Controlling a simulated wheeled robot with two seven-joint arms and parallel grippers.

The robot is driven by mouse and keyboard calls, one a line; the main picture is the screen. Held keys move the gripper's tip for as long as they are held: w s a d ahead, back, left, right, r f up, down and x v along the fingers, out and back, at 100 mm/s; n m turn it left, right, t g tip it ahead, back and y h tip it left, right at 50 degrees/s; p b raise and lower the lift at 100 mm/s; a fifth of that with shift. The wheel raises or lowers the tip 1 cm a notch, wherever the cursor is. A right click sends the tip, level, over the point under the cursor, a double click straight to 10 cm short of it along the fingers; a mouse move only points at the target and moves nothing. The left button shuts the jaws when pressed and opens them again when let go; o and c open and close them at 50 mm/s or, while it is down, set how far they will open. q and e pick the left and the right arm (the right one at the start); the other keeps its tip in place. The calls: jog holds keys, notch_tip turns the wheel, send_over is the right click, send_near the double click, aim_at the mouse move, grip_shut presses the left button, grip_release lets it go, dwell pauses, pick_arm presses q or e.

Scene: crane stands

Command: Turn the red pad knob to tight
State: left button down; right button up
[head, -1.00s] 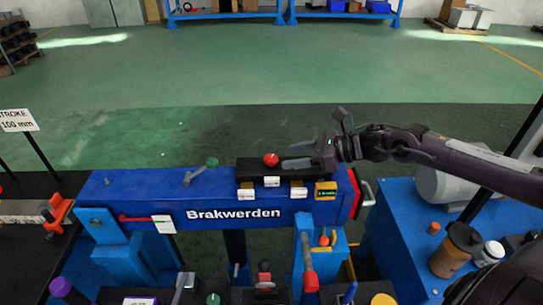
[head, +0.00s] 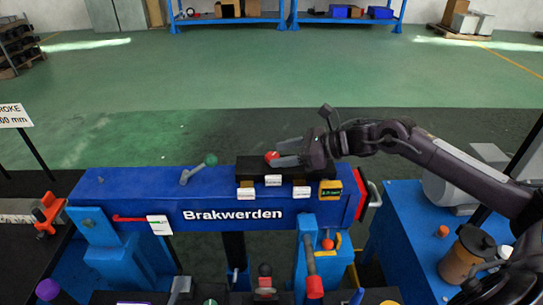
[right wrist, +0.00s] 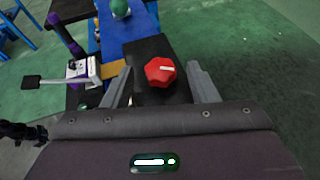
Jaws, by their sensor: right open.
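The red pad knob (head: 271,156) sits on top of a black block (head: 250,168) on the blue beam marked Brakwerden. In the right wrist view the knob (right wrist: 160,71) is lobed, with a white mark pointing to the right. My right gripper (head: 288,152) is open at the knob. In the right wrist view the two fingers (right wrist: 160,85) stand apart on either side of the knob, with gaps on both sides. My left gripper is not in view.
A green-knobbed lever (head: 198,168) stands on the beam left of the block. A small yellow display box (head: 330,188) is at the block's right. Several levers and knobs stand in front below. A brown jug (head: 467,255) is on the blue table at right.

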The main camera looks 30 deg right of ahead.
aim_at(272, 155)
jog(key=shift+p+x, duration=0.35)
jog(key=shift+x, duration=1.45)
jog(key=c, duration=1)
